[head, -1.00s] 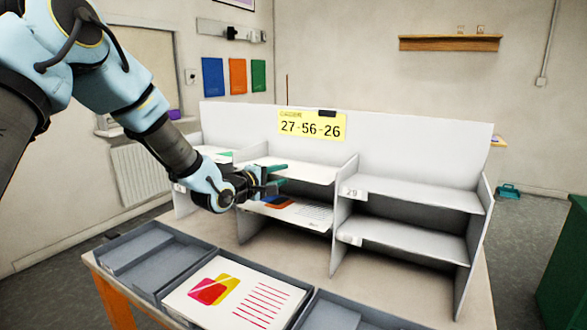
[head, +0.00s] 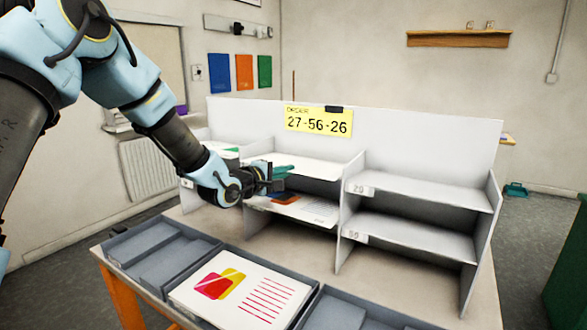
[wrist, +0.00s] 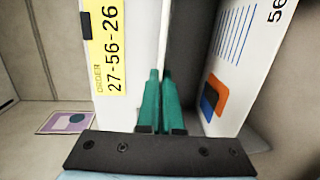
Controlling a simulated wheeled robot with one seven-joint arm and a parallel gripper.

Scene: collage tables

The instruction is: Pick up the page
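A white page (head: 312,166) lies in the upper middle compartment of the grey sorting rack (head: 405,130). Its edge (wrist: 165,30) shows as a thin white line in the wrist view. My gripper (head: 282,176) is at the front of that compartment, at its left side. In the wrist view its teal fingers (wrist: 158,80) are nearly together, with the thin white edge between their tips. A second page (head: 300,208) with a blue and orange logo lies in the compartment below; it also shows in the wrist view (wrist: 235,65). A page with a red and yellow logo (head: 240,288) lies in the middle tray.
A yellow order card (head: 318,121) reading 27-56-26 is on the rack's back panel. Grey trays (head: 160,252) line the table's front; the left one is empty. The right rack compartments (head: 415,190) are empty. Rack dividers stand close beside my gripper.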

